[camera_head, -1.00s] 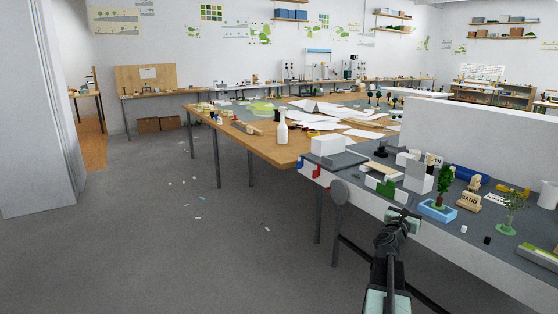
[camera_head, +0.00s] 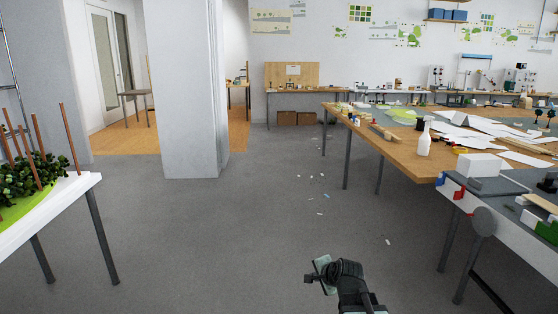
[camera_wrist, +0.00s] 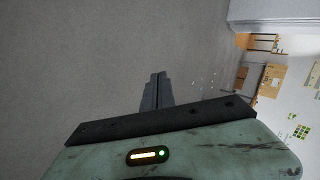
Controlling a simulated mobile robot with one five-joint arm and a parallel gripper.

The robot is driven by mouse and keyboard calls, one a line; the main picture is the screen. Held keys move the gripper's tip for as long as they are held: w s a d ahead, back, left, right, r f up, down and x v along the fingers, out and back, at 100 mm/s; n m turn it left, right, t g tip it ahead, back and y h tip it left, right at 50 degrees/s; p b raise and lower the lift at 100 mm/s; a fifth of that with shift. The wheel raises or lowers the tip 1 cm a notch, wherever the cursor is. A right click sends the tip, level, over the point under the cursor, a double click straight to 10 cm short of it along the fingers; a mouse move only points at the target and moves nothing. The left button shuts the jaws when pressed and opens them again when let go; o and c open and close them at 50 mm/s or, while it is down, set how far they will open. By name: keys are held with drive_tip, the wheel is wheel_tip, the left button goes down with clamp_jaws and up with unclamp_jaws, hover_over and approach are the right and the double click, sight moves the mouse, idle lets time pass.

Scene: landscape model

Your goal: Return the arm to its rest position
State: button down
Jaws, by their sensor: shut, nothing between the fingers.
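My gripper (camera_head: 311,279) is at the bottom of the head view, over bare grey floor and apart from the tables. Its end points to the left. In the wrist view its two dark fingers (camera_wrist: 155,92) lie together, shut, with nothing between them. The wrist view is turned sideways and shows mostly grey floor beyond the fingers.
A wooden table (camera_head: 400,149) with papers and a white bottle (camera_head: 424,137) stands on the right, joined by a grey worktop. A white table (camera_head: 50,212) with model trees is at the left. A white pillar (camera_head: 182,90) stands behind. Floor between is clear except small scraps.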

drive_tip(key=s+d+f+n+g+h, duration=0.1)
drive_tip(key=s+d+f+n+g, duration=0.1)
drive_tip(key=s+f+n+g, duration=0.5)
drive_tip(key=s+d+n+g+h, duration=0.2)
drive_tip(key=s+n, duration=0.4)
drive_tip(key=s, duration=0.6)
wheel_tip(320, 180, up, 26)
drive_tip(key=p, duration=2.6)
drive_tip(key=shift+w+r+p, duration=0.15)
drive_tip(key=shift+w+p, duration=0.2)
drive_tip(key=shift+d, duration=0.1)
